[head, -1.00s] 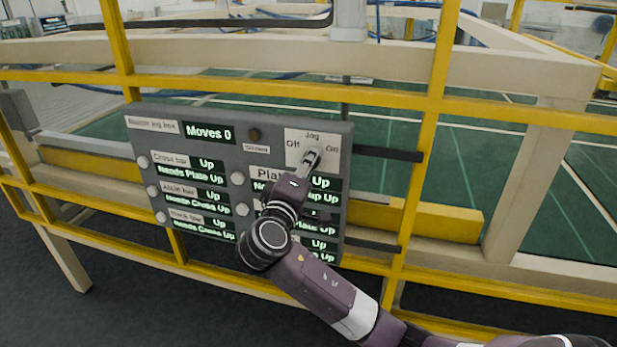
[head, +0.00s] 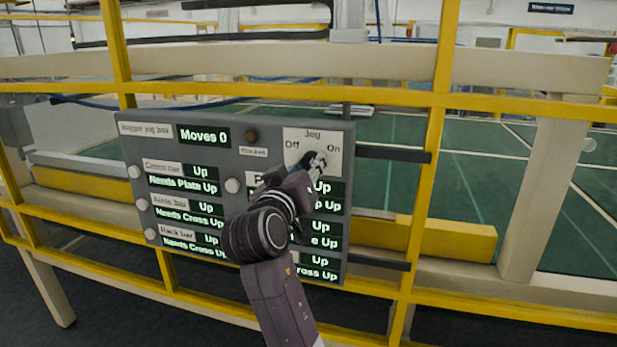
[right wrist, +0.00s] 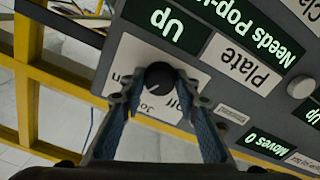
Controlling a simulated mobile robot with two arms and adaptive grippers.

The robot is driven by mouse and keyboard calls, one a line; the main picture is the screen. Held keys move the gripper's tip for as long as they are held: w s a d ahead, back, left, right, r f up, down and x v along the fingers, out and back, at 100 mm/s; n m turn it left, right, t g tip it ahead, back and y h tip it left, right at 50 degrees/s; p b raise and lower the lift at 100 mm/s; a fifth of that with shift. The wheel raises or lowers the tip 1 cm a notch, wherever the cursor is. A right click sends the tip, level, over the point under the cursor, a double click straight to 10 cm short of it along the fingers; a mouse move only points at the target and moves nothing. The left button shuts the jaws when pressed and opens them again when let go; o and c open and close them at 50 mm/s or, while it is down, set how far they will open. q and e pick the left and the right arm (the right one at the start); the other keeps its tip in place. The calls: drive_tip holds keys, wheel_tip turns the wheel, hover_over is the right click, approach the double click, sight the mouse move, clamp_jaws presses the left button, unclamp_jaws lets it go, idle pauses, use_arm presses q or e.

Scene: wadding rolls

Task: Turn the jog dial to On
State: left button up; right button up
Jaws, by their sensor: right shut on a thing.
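The jog dial (right wrist: 160,77) is a round black knob on a white plate (head: 316,137) marked Jog, Off at left and On at right. The plate is at the top right of a grey control panel (head: 237,141). My right gripper (head: 316,161) is at the dial and covers it in the head view. In the right wrist view its two fingers (right wrist: 161,88) are shut on the knob, one on each side. The dial's pointer direction cannot be made out clearly. My left gripper is not in view.
The panel has several white buttons, such as one at its left edge (head: 134,172), and lit displays such as Moves 0 (head: 203,136). Yellow rails (head: 440,100) run around the panel. A green floor (head: 400,180) lies behind.

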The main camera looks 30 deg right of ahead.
drive_tip(key=shift+f+m+b, duration=0.1)
drive_tip(key=shift+m+b, duration=0.2)
drive_tip(key=shift+m, duration=0.2)
drive_tip(key=o, duration=1.2)
drive_tip(key=shift+c, duration=0.2)
wheel_tip(320, 180, up, 10)
drive_tip(key=shift+a, duration=0.1)
